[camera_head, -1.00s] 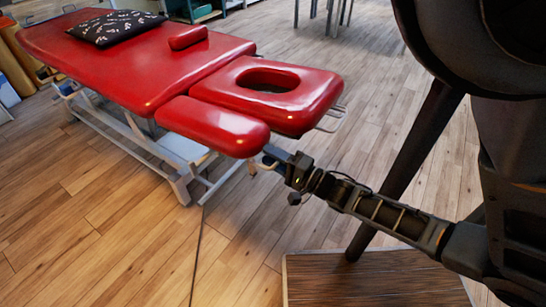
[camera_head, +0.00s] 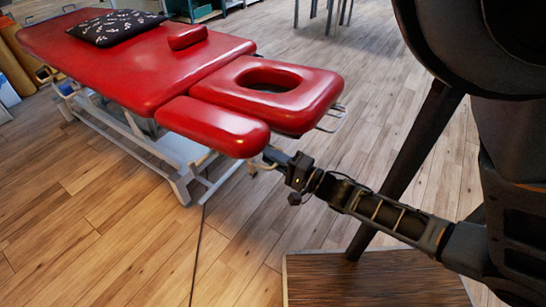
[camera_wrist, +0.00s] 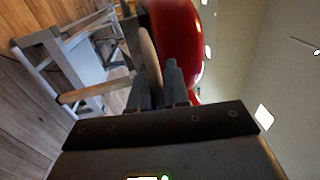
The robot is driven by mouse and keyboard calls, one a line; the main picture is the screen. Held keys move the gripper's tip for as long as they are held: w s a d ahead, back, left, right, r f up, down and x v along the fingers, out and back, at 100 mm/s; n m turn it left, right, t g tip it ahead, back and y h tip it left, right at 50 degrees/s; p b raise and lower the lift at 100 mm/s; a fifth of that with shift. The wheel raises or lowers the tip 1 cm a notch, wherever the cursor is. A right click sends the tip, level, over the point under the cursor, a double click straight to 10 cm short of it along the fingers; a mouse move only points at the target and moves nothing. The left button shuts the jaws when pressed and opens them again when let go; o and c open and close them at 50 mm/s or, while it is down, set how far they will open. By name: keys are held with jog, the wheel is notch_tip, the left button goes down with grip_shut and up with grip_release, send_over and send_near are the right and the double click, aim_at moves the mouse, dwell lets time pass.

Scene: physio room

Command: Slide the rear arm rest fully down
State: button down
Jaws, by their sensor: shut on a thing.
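A red padded arm rest (camera_head: 213,126) sticks out beside the headrest with the face hole (camera_head: 280,95), on the side nearest me. It sits a little lower than the headrest. My gripper (camera_head: 268,156) is at the underside of its near end. In the wrist view, my gripper's fingers (camera_wrist: 160,84) are shut on a pale beige bar (camera_wrist: 148,48) that stands between them. The red pad (camera_wrist: 180,40) is right beside the fingers there. How the bar joins the arm rest is hidden.
The red treatment table (camera_head: 135,60) carries a dark patterned pillow (camera_head: 117,28) and a small red bolster (camera_head: 187,38). Its pale metal frame (camera_head: 180,170) stands below, left of my gripper. A wooden platform (camera_head: 370,280) lies in front. Open wooden floor surrounds the table's near side.

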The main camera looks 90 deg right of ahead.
notch_tip(320, 180, down, 16)
jog(key=s+a+b, duration=0.1)
jog(key=b, duration=0.8)
jog(key=shift+s+f+b, duration=0.25)
jog(key=shift+s+b, duration=0.05)
jog(key=c, duration=1.4)
grip_release()
jog(key=shift+f, duration=0.1)
jog(key=shift+o, duration=1)
jog(key=shift+r, duration=0.2)
jog(key=v, duration=0.7)
jog(key=shift+s+a, duration=0.25)
jog(key=shift+s, duration=0.05)
